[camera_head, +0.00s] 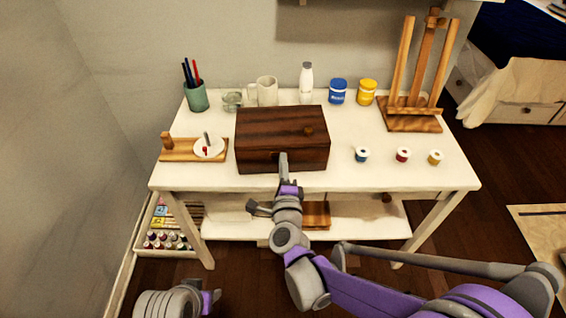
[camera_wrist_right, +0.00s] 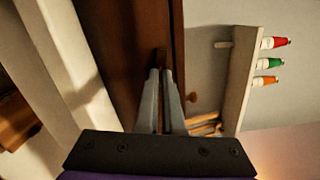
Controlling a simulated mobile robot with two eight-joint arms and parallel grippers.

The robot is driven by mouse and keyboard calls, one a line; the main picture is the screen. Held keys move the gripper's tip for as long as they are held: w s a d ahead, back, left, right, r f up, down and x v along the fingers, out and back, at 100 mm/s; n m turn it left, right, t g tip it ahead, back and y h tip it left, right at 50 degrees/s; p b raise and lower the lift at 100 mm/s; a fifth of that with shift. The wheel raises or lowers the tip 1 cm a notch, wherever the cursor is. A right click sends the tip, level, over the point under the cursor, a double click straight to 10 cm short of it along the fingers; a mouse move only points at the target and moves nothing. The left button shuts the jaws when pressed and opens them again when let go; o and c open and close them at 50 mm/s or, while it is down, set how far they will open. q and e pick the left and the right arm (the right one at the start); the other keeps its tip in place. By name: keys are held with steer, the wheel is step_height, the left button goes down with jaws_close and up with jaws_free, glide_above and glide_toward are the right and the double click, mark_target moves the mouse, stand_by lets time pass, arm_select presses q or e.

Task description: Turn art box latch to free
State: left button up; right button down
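The art box (camera_head: 283,132) is a dark brown wooden box with its lid down, standing on the white table (camera_head: 340,180). My right gripper (camera_head: 284,158) is at the box's front face. In the right wrist view its two narrow fingers (camera_wrist_right: 160,78) stand close together with a small brown wooden latch (camera_wrist_right: 161,57) at their tips, seemingly between them. The fingers hide most of the latch, and its angle is hard to tell. My left gripper (camera_head: 212,298) is at the bottom left, away from the table; its fingers are barely visible.
A pen cup (camera_head: 197,97), mug (camera_head: 266,91), bottle (camera_head: 306,83), blue jar (camera_head: 338,91) and yellow jar (camera_head: 367,91) stand behind. A wooden tray (camera_head: 178,150) lies left. Several small paint pots (camera_head: 403,154) and an easel (camera_head: 410,115) are right.

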steer(key=shift+n, duration=1.1)
steer(key=c, duration=1)
jaws_free()
steer(key=shift+c, duration=0.2)
steer(key=shift+s, duration=0.15)
steer(key=s, duration=1)
steer(key=shift+s+d+p, duration=0.3)
steer(key=shift+d+p, duration=0.05)
steer(key=shift+d, duration=0.05)
steer(key=shift+r+n, duration=0.1)
steer(key=shift+n, duration=0.3)
